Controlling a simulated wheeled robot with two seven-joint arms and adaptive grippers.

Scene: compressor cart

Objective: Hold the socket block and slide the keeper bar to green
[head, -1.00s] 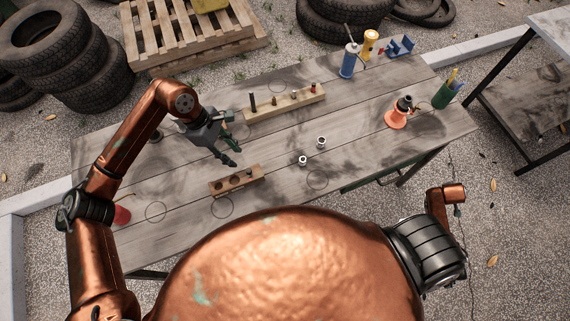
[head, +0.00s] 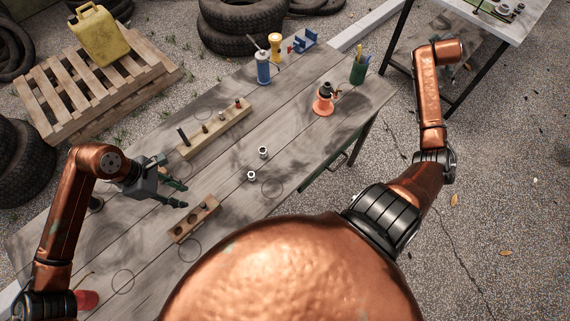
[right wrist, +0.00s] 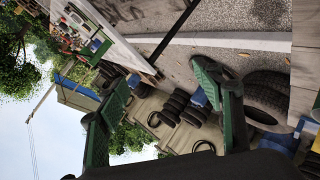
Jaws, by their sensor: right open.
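A short wooden block with round holes (head: 207,208), apparently the socket block, lies on the workbench in the head view. My left gripper (head: 183,196) is above the bench just left of and behind this block, open and empty, apart from it. Two chrome sockets (head: 263,152) (head: 251,175) stand on the bench to the right of the block. I cannot make out a keeper bar or a green mark. My right gripper (right wrist: 160,80) is open and empty in the right wrist view; in the head view it is not clearly visible at the end of the raised right arm.
A longer wooden block with upright pegs (head: 228,122) lies farther back on the bench. A blue canister (head: 263,68), an orange item (head: 324,101) and a green cup (head: 358,72) stand at the far end. A side table (head: 519,29) with small metal parts is at top right.

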